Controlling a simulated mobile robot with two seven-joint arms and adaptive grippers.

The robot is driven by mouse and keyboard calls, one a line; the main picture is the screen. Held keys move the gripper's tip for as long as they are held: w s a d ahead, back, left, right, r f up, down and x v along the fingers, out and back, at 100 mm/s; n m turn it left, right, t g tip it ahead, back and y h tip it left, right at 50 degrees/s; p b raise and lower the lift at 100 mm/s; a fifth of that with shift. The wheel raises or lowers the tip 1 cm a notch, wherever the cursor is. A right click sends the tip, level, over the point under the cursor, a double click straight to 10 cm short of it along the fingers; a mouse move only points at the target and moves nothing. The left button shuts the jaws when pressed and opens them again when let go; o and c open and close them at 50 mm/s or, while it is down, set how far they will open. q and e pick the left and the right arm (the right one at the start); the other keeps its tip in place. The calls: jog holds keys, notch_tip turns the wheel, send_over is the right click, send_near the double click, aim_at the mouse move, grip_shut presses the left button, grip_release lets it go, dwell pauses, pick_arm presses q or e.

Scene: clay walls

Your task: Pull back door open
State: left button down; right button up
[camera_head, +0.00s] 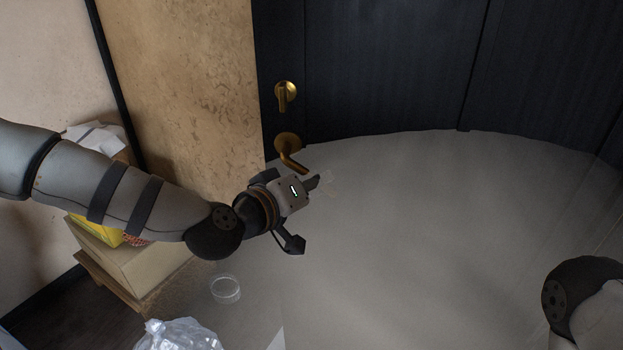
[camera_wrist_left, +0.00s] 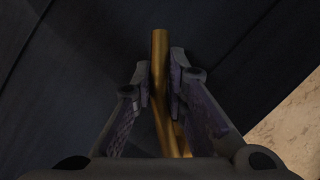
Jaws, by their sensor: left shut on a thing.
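The dark panelled door (camera_head: 390,70) fills the upper right of the head view. Its gold lever handle (camera_head: 288,150) sits near the door's left edge, below a gold lock fitting (camera_head: 286,94). My left gripper (camera_head: 312,190) is at the handle's free end in the head view. In the left wrist view, the gold handle (camera_wrist_left: 159,50) stands between the two fingers of my left gripper (camera_wrist_left: 161,80), which is shut on it. The contact itself is partly hidden in the head view. Part of my right arm shows at the lower right; its gripper is out of view.
A tan, stained wall (camera_head: 185,90) stands left of the door. A cardboard box (camera_head: 140,265) with a yellow item sits at left, partly behind my arm. A clear round container (camera_head: 226,289) and a clear plastic bag (camera_head: 180,334) lie at lower left. A grey surface spreads before the door.

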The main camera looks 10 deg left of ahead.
pick_arm(q)
jog(key=shift+w+r, duration=0.15)
jog(key=shift+r, duration=0.15)
jog(key=c, duration=1.7)
grip_release()
jog(key=shift+o, duration=0.7)
jog(key=shift+f, duration=0.15)
